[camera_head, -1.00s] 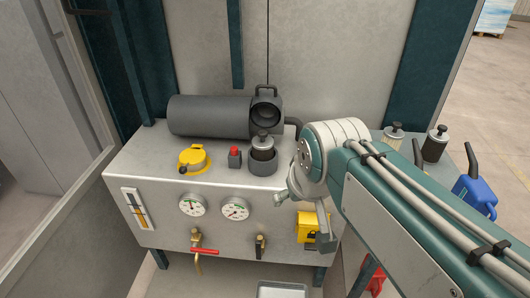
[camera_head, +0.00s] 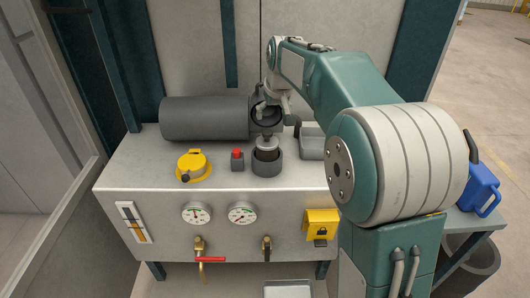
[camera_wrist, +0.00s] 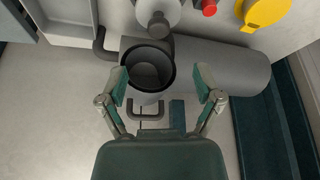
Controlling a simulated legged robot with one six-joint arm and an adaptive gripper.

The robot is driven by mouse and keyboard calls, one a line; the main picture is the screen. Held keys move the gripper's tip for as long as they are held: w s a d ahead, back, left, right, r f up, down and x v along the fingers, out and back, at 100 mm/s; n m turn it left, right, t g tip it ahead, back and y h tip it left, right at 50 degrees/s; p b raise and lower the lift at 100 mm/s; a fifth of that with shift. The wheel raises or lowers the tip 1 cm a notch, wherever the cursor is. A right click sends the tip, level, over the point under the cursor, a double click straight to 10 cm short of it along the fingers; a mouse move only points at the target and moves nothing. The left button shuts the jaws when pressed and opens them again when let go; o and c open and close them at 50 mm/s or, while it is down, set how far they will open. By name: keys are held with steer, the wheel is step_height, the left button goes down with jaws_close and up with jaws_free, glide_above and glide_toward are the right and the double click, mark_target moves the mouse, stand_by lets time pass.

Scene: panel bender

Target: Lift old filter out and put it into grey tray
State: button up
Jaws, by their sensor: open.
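The old filter (camera_head: 266,147), grey with a dark knob on top, sits upright in a dark round housing (camera_head: 267,164) on the bench. Its knob also shows at the top of the wrist view (camera_wrist: 158,22). The grey tray (camera_head: 312,145) lies right of the housing, partly hidden by my arm; its corner shows at upper left in the wrist view (camera_wrist: 66,22). My gripper (camera_head: 268,100) is behind and above the filter, at the dark cup-shaped lid (camera_wrist: 149,68) with a handle. The wrist view shows its fingers (camera_wrist: 160,84) spread and empty, on either side of the lid.
A dark horizontal cylinder (camera_head: 204,118) lies along the back, beside the lid. A yellow cap (camera_head: 193,165) and a red button (camera_head: 237,155) stand left of the housing. A blue can (camera_head: 482,187) is on the right-hand table. The bench's front strip is clear.

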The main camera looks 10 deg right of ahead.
mark_target(267, 132)
steer(key=f, duration=0.1)
steer(key=w+d+f, duration=0.1)
steer(key=f, duration=0.1)
steer(key=w+f, duration=0.1)
steer(key=f, duration=0.1)
steer(key=shift+w+d, duration=0.15)
steer(key=shift+w+a+f, duration=0.2)
steer(key=shift+a+f, duration=0.2)
steer(key=x, duration=0.4)
steer(key=shift+w+a+f, duration=0.15)
steer(key=shift+w+a, duration=0.05)
steer(key=shift+a, duration=0.2)
steer(key=shift+d+f, duration=0.1)
steer(key=shift+d, duration=0.15)
steer(key=shift+c, duration=0.6)
steer(key=c, duration=0.6)
jaws_close()
steer(key=shift+a, duration=0.25)
